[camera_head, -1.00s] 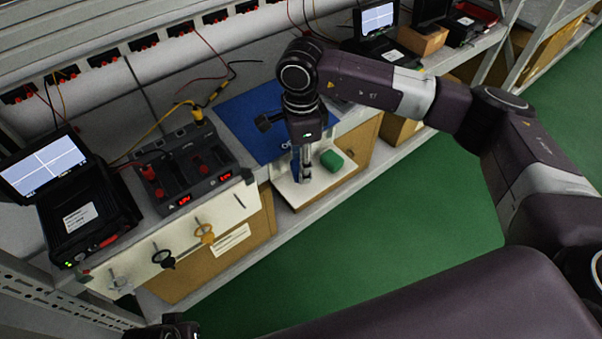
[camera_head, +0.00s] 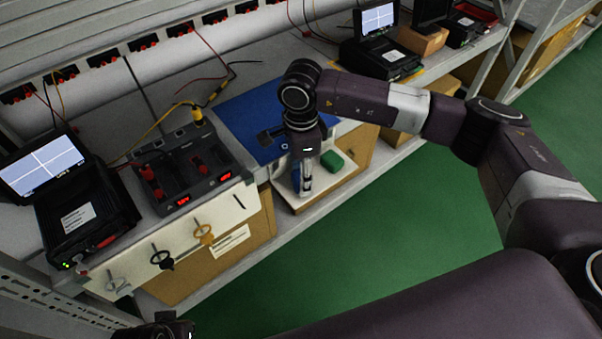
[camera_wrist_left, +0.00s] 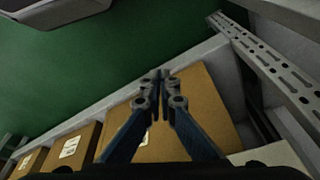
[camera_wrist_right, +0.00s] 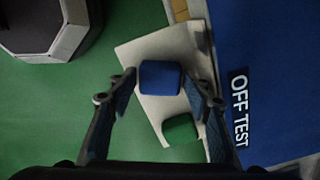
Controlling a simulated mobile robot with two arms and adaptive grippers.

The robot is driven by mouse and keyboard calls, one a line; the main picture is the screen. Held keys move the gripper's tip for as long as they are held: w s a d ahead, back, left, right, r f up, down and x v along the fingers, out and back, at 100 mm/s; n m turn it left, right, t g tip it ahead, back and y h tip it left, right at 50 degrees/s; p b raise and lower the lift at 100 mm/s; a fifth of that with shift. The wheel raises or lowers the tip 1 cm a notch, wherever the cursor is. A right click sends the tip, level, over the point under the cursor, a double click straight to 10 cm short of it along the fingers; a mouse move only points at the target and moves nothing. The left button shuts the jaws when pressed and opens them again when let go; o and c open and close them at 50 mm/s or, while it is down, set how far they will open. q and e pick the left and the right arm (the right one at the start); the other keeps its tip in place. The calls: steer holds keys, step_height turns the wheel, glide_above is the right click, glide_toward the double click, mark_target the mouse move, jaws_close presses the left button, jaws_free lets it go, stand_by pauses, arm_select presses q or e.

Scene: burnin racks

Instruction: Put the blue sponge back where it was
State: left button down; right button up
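The blue sponge (camera_wrist_right: 160,77) lies on a white tray (camera_wrist_right: 135,52) in the right wrist view, between and beyond my fingertips, with gaps on both sides. My right gripper (camera_wrist_right: 163,82) is open and points down over it. In the head view this gripper (camera_head: 305,188) is low over the white tray (camera_head: 322,194) and mostly hides the blue sponge. A green sponge (camera_head: 332,160) sits on the same tray; it is partly covered by a finger in the right wrist view (camera_wrist_right: 180,129). My left gripper (camera_wrist_left: 160,80) is shut and empty, away from the tray.
A blue mat (camera_head: 243,117) with white lettering borders the tray. A black power supply unit (camera_head: 185,170) and a black case with a screen (camera_head: 85,215) stand to the left. Keys hang on the white front panel (camera_head: 180,245). Cardboard boxes (camera_wrist_left: 190,110) are under the bench.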

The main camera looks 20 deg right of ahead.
arm_select(q)
steer(key=shift+s, duration=0.1)
arm_select(e)
steer(key=shift+r, duration=0.15)
arm_select(q)
steer(key=f, duration=0.2)
steer(key=f+p, duration=0.1)
steer(key=f, duration=0.2)
steer(key=shift+s+f, duration=0.3)
steer(key=shift+f, duration=0.05)
arm_select(e)
step_height(320, 180, up, 12)
stand_by(1.8)
